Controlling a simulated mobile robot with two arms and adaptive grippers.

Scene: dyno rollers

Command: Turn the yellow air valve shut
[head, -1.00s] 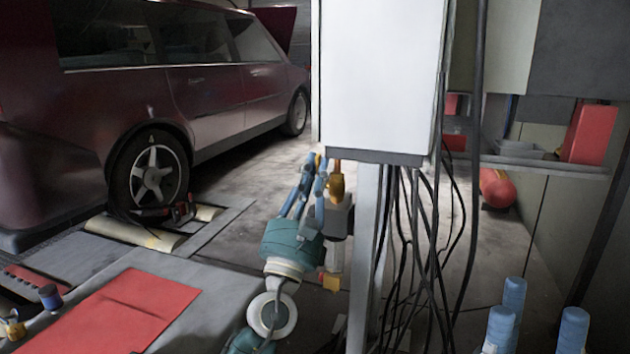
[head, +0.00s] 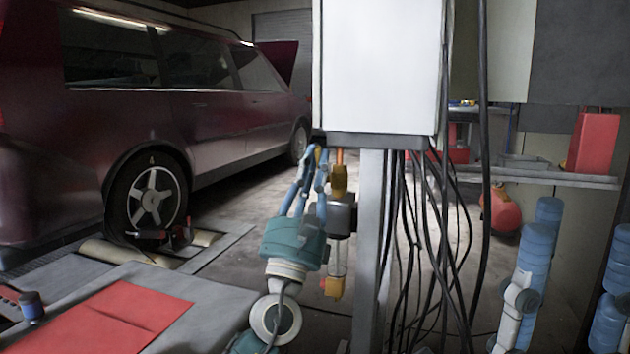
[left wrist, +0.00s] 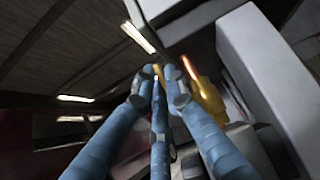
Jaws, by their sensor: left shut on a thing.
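The air unit (head: 341,215) hangs on the post under the white box, with a yellow body on top, a grey middle and a yellow piece at its foot. My left gripper (head: 320,157) reaches up beside its top, just below the box. Its blue fingers are closed on a small yellow part, which I take to be the yellow valve handle (left wrist: 157,69); the fingertips mostly hide it. In the left wrist view the yellow body (left wrist: 208,98) stands right of the fingertips. My right gripper (head: 586,225) is at the right edge, fingers upright, apart and empty.
The white box (head: 380,65) sits directly above the left gripper. Black cables (head: 425,230) hang right of the post. A dark red car (head: 170,120) stands at the left, and a red mat (head: 110,315) lies at the lower left. A shelf (head: 540,175) is at the right.

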